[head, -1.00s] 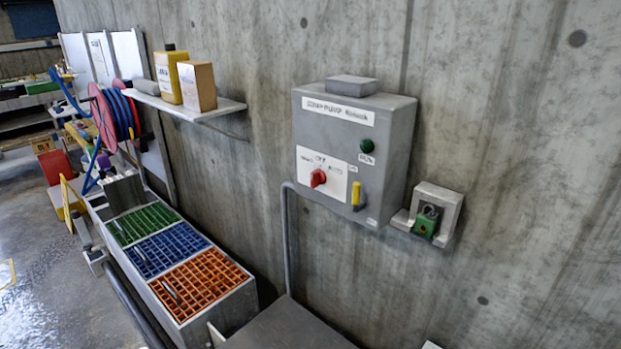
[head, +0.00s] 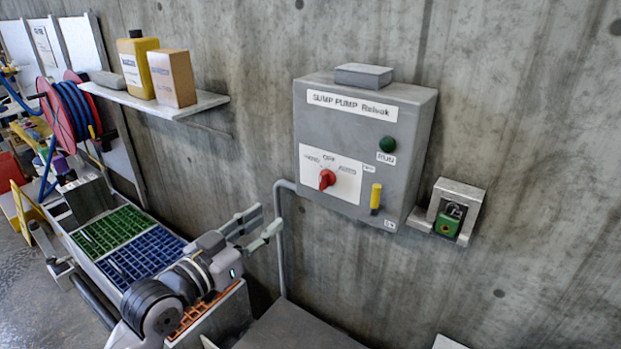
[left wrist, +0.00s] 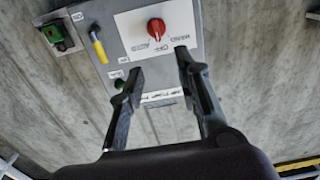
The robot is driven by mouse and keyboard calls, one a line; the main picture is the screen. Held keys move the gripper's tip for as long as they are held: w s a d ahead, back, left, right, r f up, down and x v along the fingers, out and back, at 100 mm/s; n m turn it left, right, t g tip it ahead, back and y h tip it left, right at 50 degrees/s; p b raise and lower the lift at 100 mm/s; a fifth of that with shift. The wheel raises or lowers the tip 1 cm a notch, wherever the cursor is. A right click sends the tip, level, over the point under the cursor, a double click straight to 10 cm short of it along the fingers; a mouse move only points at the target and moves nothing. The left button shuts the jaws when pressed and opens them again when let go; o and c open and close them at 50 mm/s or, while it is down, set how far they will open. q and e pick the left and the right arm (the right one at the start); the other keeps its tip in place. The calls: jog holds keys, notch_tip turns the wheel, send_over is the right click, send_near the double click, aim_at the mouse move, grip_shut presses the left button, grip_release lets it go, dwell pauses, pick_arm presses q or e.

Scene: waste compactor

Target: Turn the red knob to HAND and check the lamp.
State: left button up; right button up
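The red knob (head: 327,179) sits on a white plate marked HAND, OFF and AUTO on the grey sump pump box (head: 350,225). It appears upright, towards OFF. The lamp (head: 388,144), marked RUN, is dark green and looks unlit. My left gripper (head: 268,222) is open and empty, left of and below the box in the head view. The left wrist view shows the knob (left wrist: 156,30) upside down, beyond the spread fingers (left wrist: 158,64) and apart from them. My right gripper is not in view.
A yellow handle (head: 376,196) sits on the box, right of the knob. A shelf (head: 200,106) with containers is at upper left. Green and blue grids (head: 108,232) lie below.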

aim_at(321, 179)
pick_arm(q)
jog(key=p+x, duration=0.1)
jog(key=x, duration=0.4)
jog(key=p+x, duration=0.1)
jog(key=x, duration=0.4)
jog(key=p+x, duration=0.2)
jog(key=x, duration=0.4)
jog(key=shift+s+d+r, duration=0.2)
jog(key=shift+d+r, duration=0.1)
jog(key=shift+r, duration=0.05)
jog(key=shift+w+d, duration=0.4)
jog(key=shift+w, duration=0.2)
grip_shut()
